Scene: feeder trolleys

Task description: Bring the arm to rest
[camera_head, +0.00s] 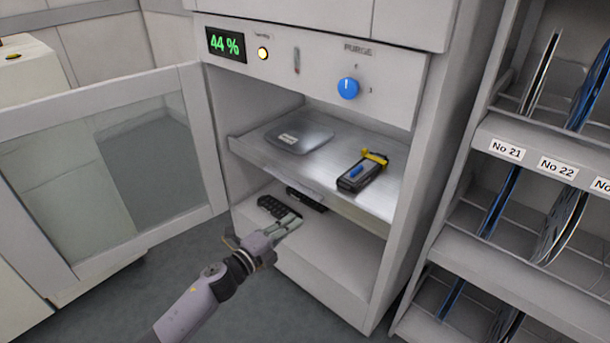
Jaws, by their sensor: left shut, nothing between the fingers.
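My left arm (200,302) comes in from the bottom of the head view and points up and to the right. My left gripper (292,222) is shut and empty, at the front of the cabinet's lower compartment. Its fingertips show in front of the lower shelf (335,250). I cannot tell whether they touch anything. My right gripper is not in view.
The cabinet's glazed door (135,160) stands open at left. The upper shelf (320,165) holds a flat grey packet (299,137) and a dark yellow-topped device (361,173). Dark strips (279,207) lie below. A reel rack (475,240) stands at right. Floor is clear at lower left.

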